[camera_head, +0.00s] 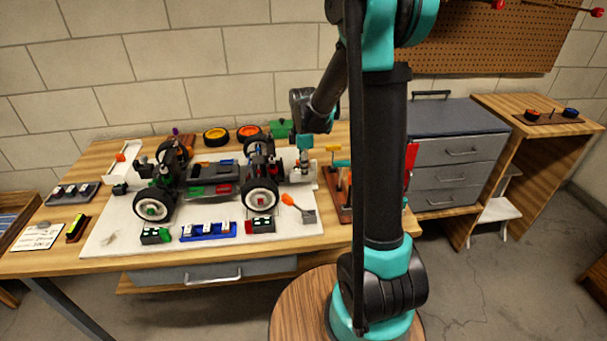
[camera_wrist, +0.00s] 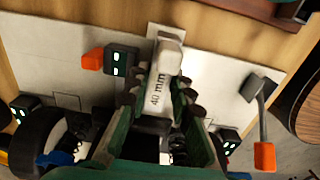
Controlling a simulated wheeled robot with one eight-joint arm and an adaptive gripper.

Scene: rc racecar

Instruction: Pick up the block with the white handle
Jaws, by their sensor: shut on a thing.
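In the wrist view, a white block (camera_wrist: 158,98) marked "40 mm" with a pale, rounded end (camera_wrist: 170,52) lies between the fingers of my gripper (camera_wrist: 160,92). The dark finger pads press on its two sides, so my gripper is shut on it. In the head view my gripper (camera_head: 304,160) points down beside the front wheel of the racecar (camera_head: 210,172), over the right part of the white mat (camera_head: 110,232). The block is small and partly hidden there. I cannot tell whether it still touches the mat.
A grey block with an orange handle (camera_head: 291,199) lies on the mat nearby; its orange end also shows in the wrist view (camera_wrist: 265,156). A small black box (camera_wrist: 121,62) with an orange part is close by. A tool rack (camera_head: 343,200) stands to the right.

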